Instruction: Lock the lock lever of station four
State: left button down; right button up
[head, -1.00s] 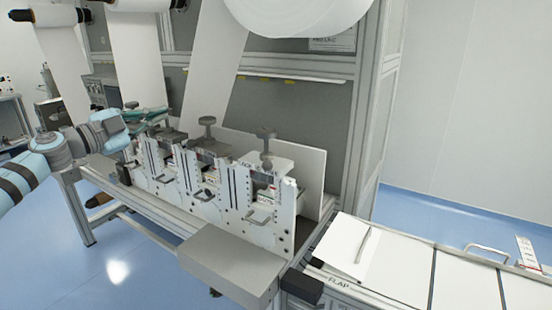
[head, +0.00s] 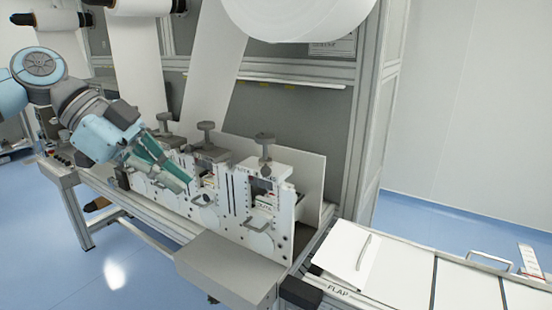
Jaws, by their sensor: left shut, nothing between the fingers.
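A row of white stations stands on the converter's bench, each with a grey knob on top. The nearest station (head: 264,190) has a small grey lever (head: 262,222) on its front. The middle station (head: 213,165) also has a small lever (head: 205,200) on its front. My left gripper (head: 180,184) is shut and empty. It points down and right in front of the farther stations and hides part of their fronts. I cannot tell whether it touches anything. No readable number marks station four. My right gripper is not in view.
A grey box (head: 230,268) juts out at the near end of the bench. A large white roll (head: 295,18) and hanging webs (head: 210,90) are above and behind. White flap panels (head: 390,270) lie at the right. The blue floor in front is clear.

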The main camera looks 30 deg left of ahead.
aim_at(266, 171)
jog(key=i, duration=0.9)
